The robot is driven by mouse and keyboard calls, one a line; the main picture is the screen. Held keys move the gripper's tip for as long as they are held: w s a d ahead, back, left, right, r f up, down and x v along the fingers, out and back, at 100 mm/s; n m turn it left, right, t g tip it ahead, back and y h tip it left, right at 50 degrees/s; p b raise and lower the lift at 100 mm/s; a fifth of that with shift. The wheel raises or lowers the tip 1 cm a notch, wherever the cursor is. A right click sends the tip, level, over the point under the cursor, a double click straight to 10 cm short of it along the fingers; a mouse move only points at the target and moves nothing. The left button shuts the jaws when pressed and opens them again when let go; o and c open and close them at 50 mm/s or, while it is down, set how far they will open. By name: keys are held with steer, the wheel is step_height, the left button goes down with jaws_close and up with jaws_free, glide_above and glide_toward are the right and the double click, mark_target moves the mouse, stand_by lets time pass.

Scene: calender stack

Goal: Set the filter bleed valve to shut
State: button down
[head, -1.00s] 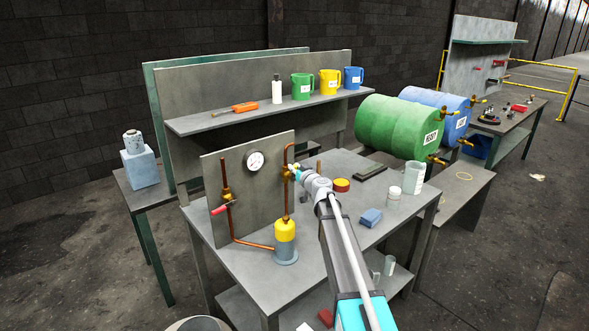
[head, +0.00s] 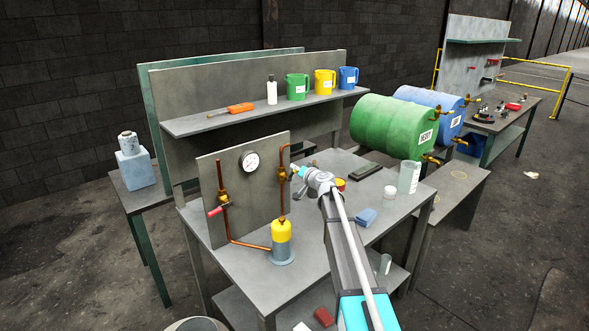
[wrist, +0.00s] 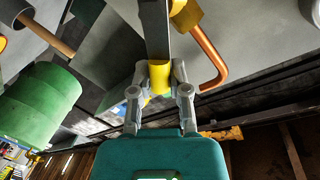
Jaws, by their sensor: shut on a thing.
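A grey upright panel (head: 250,200) on the workbench carries copper pipes, a round gauge (head: 250,161), a red-handled valve (head: 218,209) on the left pipe and a brass valve (head: 282,175) on the right pipe. My gripper (head: 297,171) is at the right valve. In the wrist view, my gripper (wrist: 160,84) is shut on a yellow grip (wrist: 157,72) on a flat grey lever (wrist: 154,28). The lever runs up beside the brass valve body (wrist: 187,16). No valve label is readable, and the arm's end partly hides the lever in the head view.
A yellow-topped cylinder (head: 281,240) stands below the right pipe. A blue block (head: 366,217), a white jar (head: 389,193) and a clear beaker (head: 409,177) stand right of my arm. A green drum (head: 392,128) lies behind them. The bench front is mostly clear.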

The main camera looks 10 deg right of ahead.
steer(key=shift+w+d+f+m+g+y+b, duration=0.15)
steer(key=shift+d+f+m+g+y+b, duration=0.4)
steer(key=shift+m, duration=0.9)
steer(key=shift+w+d+f+m+g+y+b, duration=0.15)
steer(key=shift+f+m+b, duration=0.2)
steer(key=shift+f+m, duration=0.85)
steer(key=shift+w+d+f+m+g+y+b, duration=0.2)
steer(key=shift+f+m+b, duration=0.2)
steer(key=shift+m, duration=1.35)
steer(key=shift+s, duration=0.1)
steer(key=c, duration=0.6)
jaws_free()
steer(key=shift+r, duration=0.15)
